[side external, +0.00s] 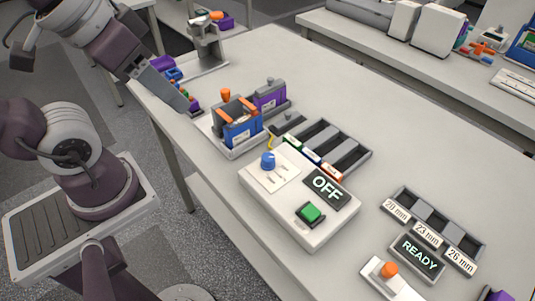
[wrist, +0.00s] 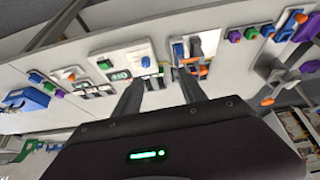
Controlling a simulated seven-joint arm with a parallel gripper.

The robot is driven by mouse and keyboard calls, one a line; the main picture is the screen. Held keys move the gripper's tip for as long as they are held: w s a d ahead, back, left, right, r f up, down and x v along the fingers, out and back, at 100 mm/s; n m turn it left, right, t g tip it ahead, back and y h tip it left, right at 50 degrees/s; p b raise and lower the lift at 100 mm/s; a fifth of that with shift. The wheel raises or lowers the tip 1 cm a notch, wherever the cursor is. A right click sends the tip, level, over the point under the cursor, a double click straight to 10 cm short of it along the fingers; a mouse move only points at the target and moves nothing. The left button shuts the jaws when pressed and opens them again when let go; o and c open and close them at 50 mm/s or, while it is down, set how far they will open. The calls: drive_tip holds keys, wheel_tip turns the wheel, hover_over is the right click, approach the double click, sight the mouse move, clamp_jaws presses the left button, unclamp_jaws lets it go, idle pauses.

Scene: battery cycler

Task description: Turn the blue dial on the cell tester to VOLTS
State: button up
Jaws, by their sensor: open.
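The cell tester (side external: 258,200) is a white box near the middle of the table in the side view. Its blue dial (side external: 267,160) stands upright at its back left corner, on a pale plate whose markings are too small to read. Its display (side external: 326,187) reads OFF, and a green button (side external: 310,212) is near its front. In the wrist view the blue dial (wrist: 146,62) shows small between my fingers. My gripper (side external: 186,106) is open and empty, up and left of the tester, well apart from the dial. Its fingers (wrist: 157,80) also show in the wrist view.
A holder with blue and purple blocks (side external: 238,130) stands behind the dial. A slotted dark tray (side external: 322,147) lies right of it. A READY display (side external: 420,254), another tray (side external: 432,226) and an orange knob (side external: 389,269) are at the front right.

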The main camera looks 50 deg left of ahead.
drive_tip(key=w+d+f+n+g+h, duration=0.1)
drive_tip(key=w+d+f+n+g, duration=0.1)
drive_tip(key=w, duration=0.4)
drive_tip(key=n+g+y, duration=0.1)
drive_tip(key=n+g, duration=0.2)
drive_tip(key=n, duration=0.2)
hover_over(268, 157)
wheel_tip(268, 157, down, 12)
drive_tip(key=shift+s+r, duration=0.1)
drive_tip(key=shift+r, duration=0.15)
drive_tip(key=shift+n, duration=0.3)
wheel_tip(268, 157, down, 7)
drive_tip(key=shift+r, duration=0.1)
clamp_jaws()
